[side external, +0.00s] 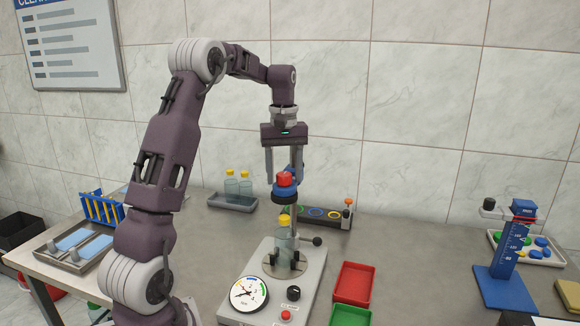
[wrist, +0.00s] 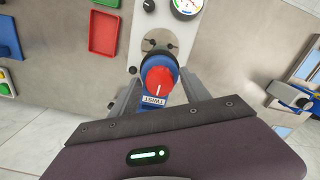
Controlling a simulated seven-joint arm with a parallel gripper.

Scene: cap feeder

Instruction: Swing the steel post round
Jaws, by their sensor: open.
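The capping machine (side external: 262,290) has a grey base plate with a bottle with a yellow cap (side external: 284,222) standing in its holder. Above the bottle is a blue and black head with a red knob (side external: 285,179). A thin steel post (side external: 294,214) shows just behind the bottle, partly hidden by the head. My gripper (side external: 284,174) is above the head, pointing down, its open fingers either side of the red knob. In the wrist view the knob (wrist: 158,80) has a white pointer line and a blue tab labelled TWIST (wrist: 154,101). The post is hidden there.
A gauge (side external: 249,293) and small knobs sit on the base plate. A red tray (side external: 353,281) and a green tray (side external: 350,316) lie to its right. A blue gauge stand (side external: 508,265) is far right.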

